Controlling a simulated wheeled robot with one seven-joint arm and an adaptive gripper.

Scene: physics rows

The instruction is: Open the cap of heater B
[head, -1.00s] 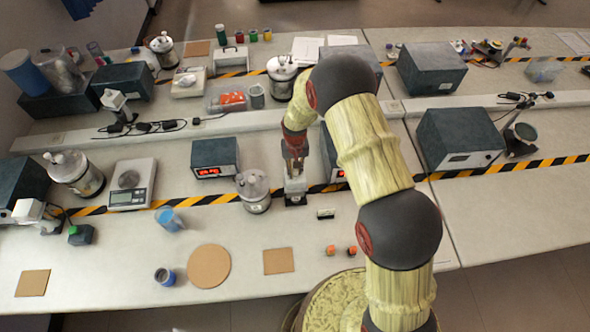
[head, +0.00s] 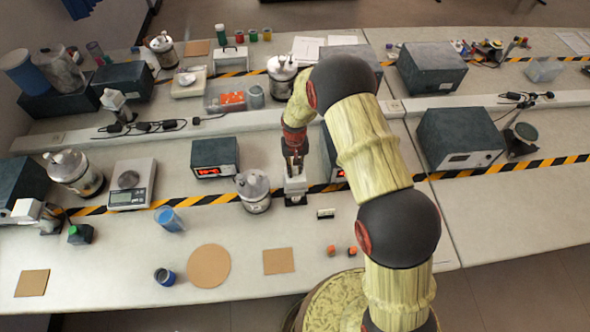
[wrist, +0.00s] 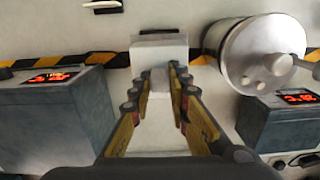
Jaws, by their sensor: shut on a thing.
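A white upright device with a dark foot (head: 295,186) stands on the front bench, right of a metal vessel (head: 255,192). I take it as heater B, but no letter is readable. My gripper (head: 293,160) points down at its top. In the wrist view, my gripper (wrist: 160,76) has its two fingers on either side of a narrow pale part, which I take as the cap (wrist: 160,84), and is shut on it. The wider white body (wrist: 158,48) shows beyond the fingertips. Whether the cap is lifted at all cannot be told.
A dark box with a red display (head: 214,158) stands to the left. Another dark box, partly behind my arm, stands close on the right. A small black-and-white block (head: 325,213) lies in front. The bench front holds a round cork mat (head: 209,266) and clear room.

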